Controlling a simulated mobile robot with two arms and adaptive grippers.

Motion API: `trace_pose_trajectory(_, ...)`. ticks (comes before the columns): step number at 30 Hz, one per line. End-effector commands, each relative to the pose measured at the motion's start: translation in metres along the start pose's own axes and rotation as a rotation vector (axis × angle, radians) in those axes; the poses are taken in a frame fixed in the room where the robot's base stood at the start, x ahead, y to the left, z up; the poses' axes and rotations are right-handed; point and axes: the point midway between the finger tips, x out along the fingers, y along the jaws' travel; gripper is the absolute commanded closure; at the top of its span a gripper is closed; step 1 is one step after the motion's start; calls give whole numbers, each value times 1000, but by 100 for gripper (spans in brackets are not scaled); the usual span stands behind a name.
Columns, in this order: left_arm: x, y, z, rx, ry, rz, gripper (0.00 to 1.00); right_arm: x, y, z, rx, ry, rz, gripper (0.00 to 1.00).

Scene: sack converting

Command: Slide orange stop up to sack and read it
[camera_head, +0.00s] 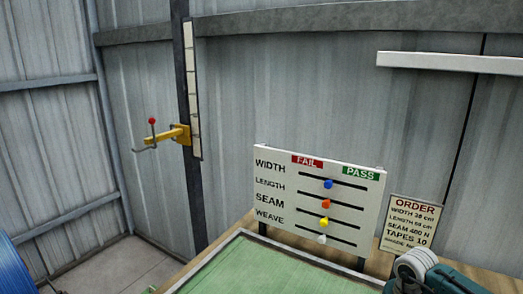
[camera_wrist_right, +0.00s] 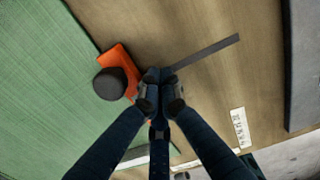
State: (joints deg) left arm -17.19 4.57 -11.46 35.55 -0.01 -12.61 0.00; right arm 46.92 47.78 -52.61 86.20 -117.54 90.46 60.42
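In the right wrist view an orange stop (camera_wrist_right: 117,59) with a dark round knob (camera_wrist_right: 110,84) lies at the edge of a green woven surface (camera_wrist_right: 50,70). I cannot tell whether this surface is the sack or a mat. My right gripper (camera_wrist_right: 160,77) is just right of the stop, over the brown board, with its fingertips together. A small orange part shows behind the fingers; they hide whether they touch it. A dark thin strip (camera_wrist_right: 207,52) runs from the fingertips to the upper right.
In the head view a board (camera_head: 270,205) with WIDTH, LENGTH, SEAM and WEAVE sliders stands behind the green table surface (camera_head: 260,272). An ORDER card (camera_head: 413,224) is to its right. A yellow bracket (camera_head: 170,136) with a hook is on a post. A small label (camera_wrist_right: 239,127) lies on the brown board.

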Motion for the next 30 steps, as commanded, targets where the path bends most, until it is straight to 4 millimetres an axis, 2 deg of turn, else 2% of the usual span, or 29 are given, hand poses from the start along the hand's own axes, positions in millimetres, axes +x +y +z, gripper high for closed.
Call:
trace_pose_trajectory(24, 2, 0, 0, 0, 0, 0, 60, 7, 3, -5, -2, 11, -4, 100)
trace_pose_trajectory(30, 1, 0, 0, 0, 0, 0, 60, 7, -3, -5, -1, 13, -5, 100)
